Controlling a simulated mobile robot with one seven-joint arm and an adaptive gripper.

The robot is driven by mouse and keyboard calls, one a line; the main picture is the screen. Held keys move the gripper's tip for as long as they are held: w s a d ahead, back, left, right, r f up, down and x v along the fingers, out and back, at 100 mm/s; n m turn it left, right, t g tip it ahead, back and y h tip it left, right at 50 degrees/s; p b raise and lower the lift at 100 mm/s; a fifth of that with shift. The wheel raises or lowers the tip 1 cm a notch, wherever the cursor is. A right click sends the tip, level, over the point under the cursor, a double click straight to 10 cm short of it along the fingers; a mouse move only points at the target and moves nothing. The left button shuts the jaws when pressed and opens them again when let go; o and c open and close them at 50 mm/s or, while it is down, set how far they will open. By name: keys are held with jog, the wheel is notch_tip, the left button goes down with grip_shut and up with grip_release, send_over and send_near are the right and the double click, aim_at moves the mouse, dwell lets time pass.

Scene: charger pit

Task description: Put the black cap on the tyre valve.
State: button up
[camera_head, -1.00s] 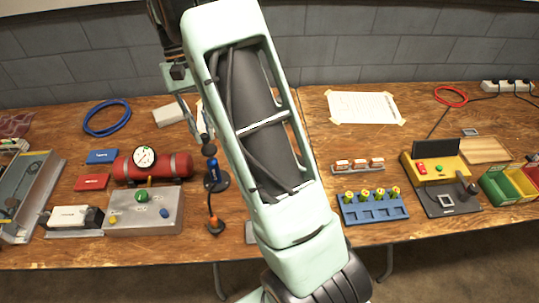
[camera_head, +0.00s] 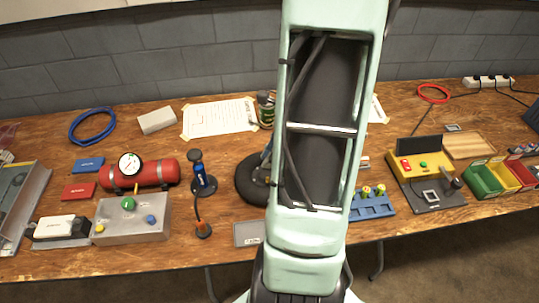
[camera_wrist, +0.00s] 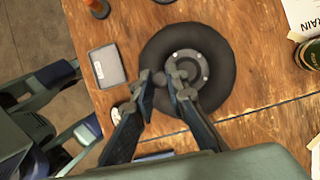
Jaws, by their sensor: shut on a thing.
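The black tyre (camera_head: 247,184) lies flat on the wooden table, partly hidden behind my arm. In the wrist view the tyre (camera_wrist: 222,50) shows as a dark ring around a grey hub with bolts. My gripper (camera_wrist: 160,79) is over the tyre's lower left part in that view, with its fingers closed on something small. A small dark round shape, apparently the black cap (camera_wrist: 160,79), shows between the fingertips. I cannot make out the tyre valve; the fingers cover part of the hub. My gripper is hidden in the head view.
A grey flat pad (camera_head: 249,233) lies near the table's front edge, close to the tyre. A can (camera_head: 266,110) stands behind the tyre. A blue rack (camera_head: 373,203) is to the right.

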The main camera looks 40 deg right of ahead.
jog(key=shift+d+f+b, duration=0.1)
jog(key=shift+f+b, duration=2)
jog(key=shift+f, duration=0.25)
jog(key=shift+f+b, duration=0.9)
jog(key=shift+f, duration=0.5)
jog(key=o, duration=0.8)
jog(key=v, duration=1.2)
jog(key=shift+r, duration=0.1)
jog(key=shift+s, duration=0.1)
